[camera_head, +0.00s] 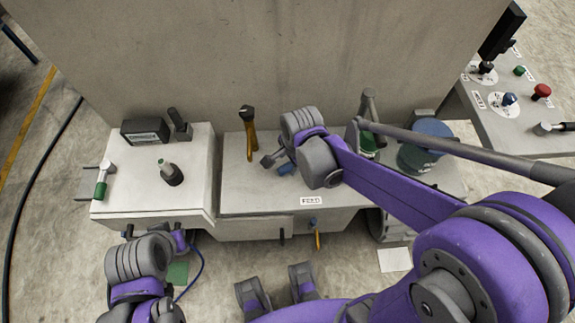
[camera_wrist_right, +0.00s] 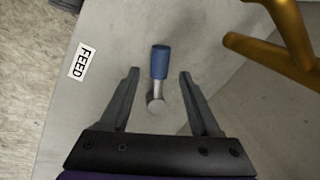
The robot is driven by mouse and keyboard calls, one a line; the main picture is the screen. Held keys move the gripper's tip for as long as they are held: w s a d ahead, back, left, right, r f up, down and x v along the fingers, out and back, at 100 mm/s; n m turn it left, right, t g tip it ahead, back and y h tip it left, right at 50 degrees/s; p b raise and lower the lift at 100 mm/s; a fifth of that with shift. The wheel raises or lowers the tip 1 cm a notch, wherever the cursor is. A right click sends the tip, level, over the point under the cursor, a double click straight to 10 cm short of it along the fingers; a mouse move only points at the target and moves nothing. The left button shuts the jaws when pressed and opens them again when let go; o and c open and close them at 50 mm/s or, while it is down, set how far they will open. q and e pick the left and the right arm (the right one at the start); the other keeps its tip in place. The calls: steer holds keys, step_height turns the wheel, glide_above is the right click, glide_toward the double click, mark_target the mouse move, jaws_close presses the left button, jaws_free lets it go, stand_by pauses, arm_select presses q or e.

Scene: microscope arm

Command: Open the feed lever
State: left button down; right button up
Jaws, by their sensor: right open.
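The feed lever (camera_wrist_right: 160,62) has a blue grip on a short metal stem that rises from a round grey pivot. In the right wrist view it stands between the two dark fingers of my right gripper (camera_wrist_right: 158,80), with a gap on each side. The white FEED label (camera_wrist_right: 82,61) is left of it. In the head view my right gripper (camera_head: 276,160) is low over the bench top, and the lever's blue grip (camera_head: 286,168) shows only partly beside it. My left arm is at the lower left; its fingers cannot be made out.
A yellow-brown lever (camera_head: 250,140) stands to the left of my right gripper; a yellow bar (camera_wrist_right: 265,50) is close on the right in the wrist view. The raised left block (camera_head: 130,195) carries several small parts. A blue-topped drum (camera_head: 425,140) and a control panel are to the right.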

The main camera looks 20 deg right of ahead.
mark_target(287, 166)
steer(key=shift+w+a+f, duration=0.1)
steer(key=shift+w+f, duration=0.05)
steer(key=shift+f, duration=0.8)
steer(key=shift+w+f, duration=0.15)
steer(key=shift+f, duration=0.75)
jaws_close()
